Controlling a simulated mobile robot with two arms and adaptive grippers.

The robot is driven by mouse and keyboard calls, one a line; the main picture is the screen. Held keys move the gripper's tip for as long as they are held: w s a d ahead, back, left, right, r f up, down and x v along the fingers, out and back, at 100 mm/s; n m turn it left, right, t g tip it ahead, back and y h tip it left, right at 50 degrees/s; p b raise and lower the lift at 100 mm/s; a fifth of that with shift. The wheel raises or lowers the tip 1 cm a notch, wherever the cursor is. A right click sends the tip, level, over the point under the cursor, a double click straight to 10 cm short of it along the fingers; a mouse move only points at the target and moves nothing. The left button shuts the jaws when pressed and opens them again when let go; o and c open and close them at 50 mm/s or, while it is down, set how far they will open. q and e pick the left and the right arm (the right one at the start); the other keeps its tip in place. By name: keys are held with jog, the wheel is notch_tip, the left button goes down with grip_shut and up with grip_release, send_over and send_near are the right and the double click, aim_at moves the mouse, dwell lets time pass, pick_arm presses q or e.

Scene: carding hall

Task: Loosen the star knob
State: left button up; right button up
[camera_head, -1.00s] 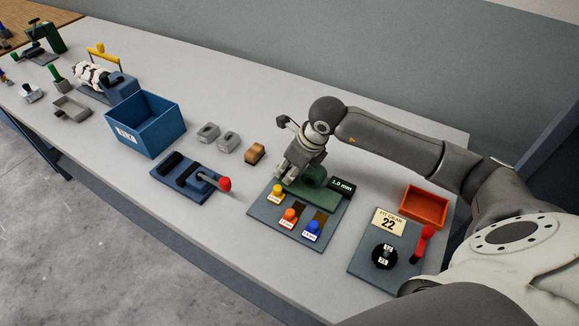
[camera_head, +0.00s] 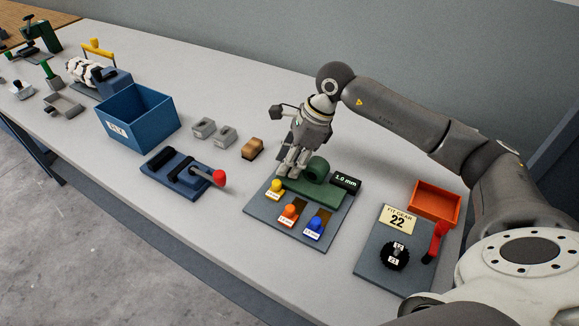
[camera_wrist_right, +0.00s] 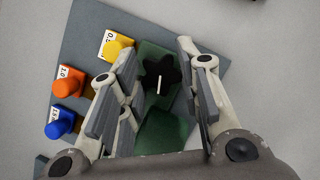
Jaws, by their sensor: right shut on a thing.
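The star knob (camera_wrist_right: 161,76) is black with a white line on it and sits on a green block (camera_wrist_right: 166,129) in the right wrist view. My right gripper (camera_wrist_right: 160,70) is around the knob from above, a finger on each side, shut on it. In the head view my right gripper (camera_head: 291,172) points down at the left end of the green fixture (camera_head: 316,170), hiding the knob there. The fixture stands on a grey plate (camera_head: 262,212) beside a black "1.0 mm" display (camera_head: 346,181). My left gripper is not in view.
Yellow (camera_head: 276,187), orange (camera_head: 289,214) and blue (camera_head: 315,227) pieces stand at the plate's front. A plate with a "22" card (camera_head: 398,219), black dial (camera_head: 395,256) and red lever (camera_head: 436,240) is right. A red-handled blue fixture (camera_head: 172,178) and blue bin (camera_head: 152,130) are left.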

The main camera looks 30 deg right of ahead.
jog(key=shift+n+g+b, duration=0.3)
jog(key=shift+n+b, duration=0.3)
jog(key=shift+n, duration=0.4)
jog(key=o, duration=0.7)
jog(key=shift+o, duration=0.2)
jog(key=shift+r, duration=0.15)
jog(key=v, duration=1.1)
jog(key=shift+d+r, duration=0.3)
jog(key=shift+d, duration=0.05)
